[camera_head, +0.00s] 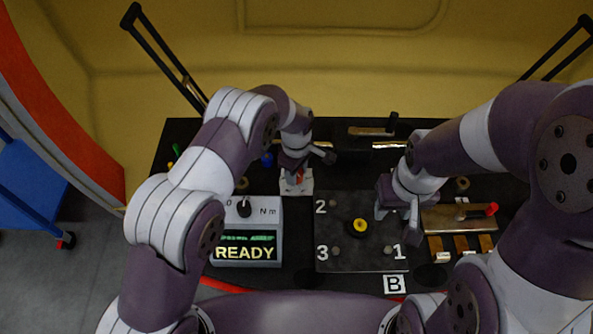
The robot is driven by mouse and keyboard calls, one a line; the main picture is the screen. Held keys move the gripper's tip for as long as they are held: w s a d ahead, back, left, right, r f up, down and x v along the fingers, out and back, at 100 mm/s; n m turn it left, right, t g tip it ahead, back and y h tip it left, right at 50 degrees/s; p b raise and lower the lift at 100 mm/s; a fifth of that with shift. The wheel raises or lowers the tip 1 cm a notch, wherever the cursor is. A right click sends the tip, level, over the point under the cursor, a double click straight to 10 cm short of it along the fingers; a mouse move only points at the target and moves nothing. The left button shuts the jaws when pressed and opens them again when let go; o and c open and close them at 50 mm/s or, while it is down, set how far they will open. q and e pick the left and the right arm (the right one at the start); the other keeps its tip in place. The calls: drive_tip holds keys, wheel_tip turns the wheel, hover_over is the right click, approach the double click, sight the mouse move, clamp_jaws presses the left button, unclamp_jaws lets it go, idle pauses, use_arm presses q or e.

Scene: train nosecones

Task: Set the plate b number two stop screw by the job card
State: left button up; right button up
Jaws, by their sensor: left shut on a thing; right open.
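Plate B (362,266) is a dark square plate with the white numbers 1, 2 and 3 and a yellow round piece (360,227) in its middle. The number two stop screw (333,204) is a small round head beside the "2" at the plate's back left. My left gripper (298,176) is behind and left of the plate, at a small white block (304,188). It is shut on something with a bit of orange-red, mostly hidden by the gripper. My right gripper (413,222) is open beside the plate's right edge, above the number 1 screw (387,249). I cannot make out a job card.
A torque box (276,232) with an "N m" dial and a green "READY" display stands left of the plate. A wooden holder (452,220) with a red-tipped tool (491,209) lies to the right. Brass-like pieces (461,243) sit in front of it. A "B" label (394,285) lies at the front.

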use_arm(q)
drive_tip(key=shift+w+r+n, duration=0.2)
drive_tip(key=shift+n, duration=0.5)
drive_tip(key=o, duration=1.1)
drive_tip(key=shift+c, duration=0.2)
drive_tip(key=shift+f, duration=0.1)
drive_tip(key=shift+s, duration=0.1)
wheel_tip(320, 180, up, 13)
drive_tip(key=shift+a+f, duration=0.1)
drive_tip(key=shift+f, duration=0.05)
